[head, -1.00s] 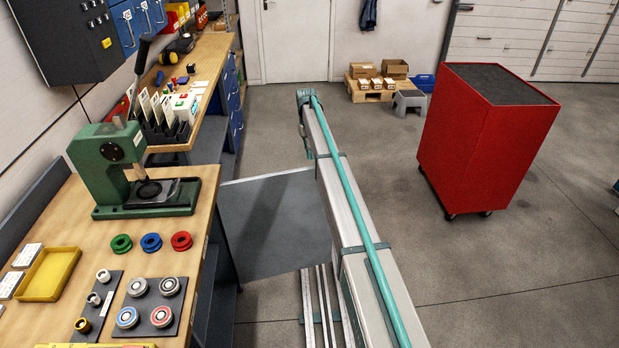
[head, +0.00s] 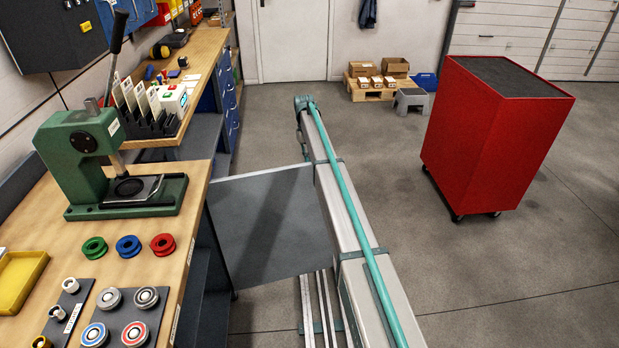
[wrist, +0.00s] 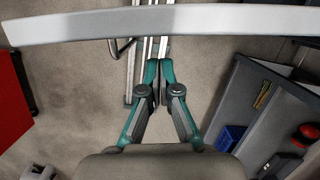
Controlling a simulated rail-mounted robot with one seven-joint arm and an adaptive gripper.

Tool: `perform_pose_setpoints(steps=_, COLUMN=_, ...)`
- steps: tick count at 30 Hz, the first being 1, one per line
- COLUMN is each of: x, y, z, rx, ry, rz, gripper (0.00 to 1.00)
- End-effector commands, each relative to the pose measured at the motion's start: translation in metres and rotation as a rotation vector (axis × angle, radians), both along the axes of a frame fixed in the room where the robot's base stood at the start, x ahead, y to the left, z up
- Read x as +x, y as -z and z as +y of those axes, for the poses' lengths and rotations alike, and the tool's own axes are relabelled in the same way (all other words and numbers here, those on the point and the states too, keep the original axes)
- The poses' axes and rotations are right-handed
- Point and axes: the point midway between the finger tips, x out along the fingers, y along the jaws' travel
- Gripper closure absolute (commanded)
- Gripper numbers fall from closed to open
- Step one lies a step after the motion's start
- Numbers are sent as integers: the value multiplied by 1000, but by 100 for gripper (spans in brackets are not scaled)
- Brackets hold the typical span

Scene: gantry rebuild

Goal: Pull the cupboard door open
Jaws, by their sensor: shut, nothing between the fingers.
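The cupboard door (head: 270,225) is a flat grey panel in the head view. It stands swung out from the bench's front, at a wide angle to it. In the wrist view the pale bar across the top (wrist: 200,22) appears to be its upper edge. The open cupboard (wrist: 240,85) shows at the right there, with items inside. My gripper (wrist: 158,82) has its teal fingers together and empty, just below that bar in the picture. A gap or contact with the door cannot be told. In the head view my gripper is hidden.
A wooden bench (head: 192,200) on the left carries a green press (head: 85,150) and several coloured rings. A red cabinet on wheels (head: 490,140) stands to the right. Silver rails (head: 318,305) lie low near the door. The floor between door and red cabinet looks clear beyond my arm.

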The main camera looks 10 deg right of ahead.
Motion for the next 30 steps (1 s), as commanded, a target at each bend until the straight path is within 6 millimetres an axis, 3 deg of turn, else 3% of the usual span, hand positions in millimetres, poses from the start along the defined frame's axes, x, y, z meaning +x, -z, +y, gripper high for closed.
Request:
perform_pose_setpoints(steps=18, x=-21, y=80, z=-3, rx=0, ry=1, rz=1, gripper=100)
perform_pose_setpoints(steps=30, x=-23, y=93, z=-3, rx=0, ry=1, rz=0, gripper=100)
